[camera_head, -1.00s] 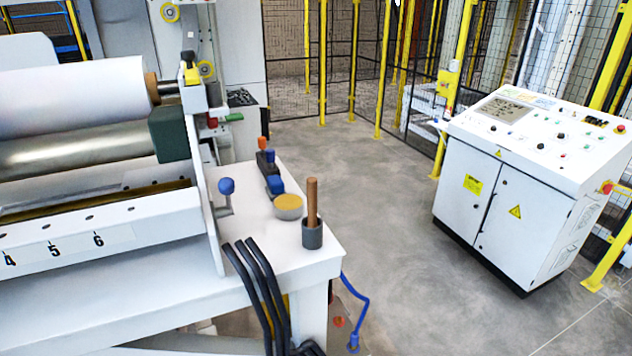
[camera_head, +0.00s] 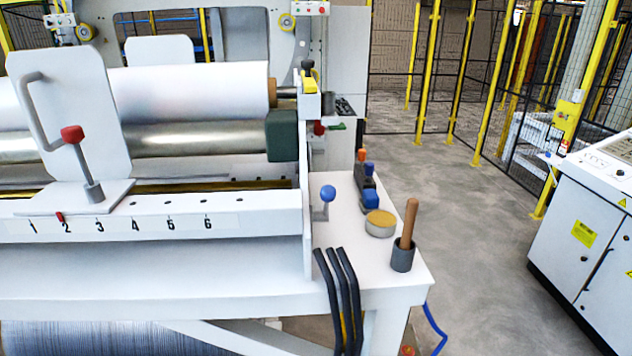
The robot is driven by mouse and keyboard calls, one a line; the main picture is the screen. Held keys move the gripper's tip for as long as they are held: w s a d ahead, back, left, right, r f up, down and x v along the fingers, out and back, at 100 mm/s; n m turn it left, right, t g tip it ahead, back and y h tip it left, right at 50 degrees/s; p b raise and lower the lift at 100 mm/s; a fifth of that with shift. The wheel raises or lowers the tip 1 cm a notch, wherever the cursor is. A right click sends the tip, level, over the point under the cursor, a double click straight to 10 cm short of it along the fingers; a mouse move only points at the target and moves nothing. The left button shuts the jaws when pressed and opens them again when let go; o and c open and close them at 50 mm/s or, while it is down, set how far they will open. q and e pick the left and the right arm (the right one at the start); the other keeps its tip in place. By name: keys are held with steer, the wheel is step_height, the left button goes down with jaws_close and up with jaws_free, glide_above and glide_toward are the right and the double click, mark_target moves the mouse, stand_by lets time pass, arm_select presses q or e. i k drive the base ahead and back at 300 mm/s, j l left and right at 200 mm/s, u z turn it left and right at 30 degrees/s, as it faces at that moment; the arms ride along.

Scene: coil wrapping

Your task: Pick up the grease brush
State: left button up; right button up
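The grease brush appears to be the wooden-handled tool (camera_head: 409,222) standing in a dark grey cup (camera_head: 402,258). Its brown handle sticks up and leans slightly right; its lower end is hidden in the cup. The cup stands on the right end of the white machine table (camera_head: 385,290), near its front right corner. A round tin with a tan top (camera_head: 380,223) sits just behind and left of the cup. Neither of my grippers is in view.
Black cables (camera_head: 340,290) hang over the front edge. A white control cabinet (camera_head: 590,240) stands at right, with open floor between.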

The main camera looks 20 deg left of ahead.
mark_target(412, 203)
steer(key=i+l+u, duration=0.2)
steer(key=u, duration=0.25)
steer(key=i+l+u, duration=0.15)
steer(key=l+u, duration=0.15)
steer(key=u, duration=0.15)
steer(key=i+l+u, duration=0.15)
steer(key=l+u, duration=0.55)
steer(key=u, duration=0.2)
steer(key=i, duration=0.05)
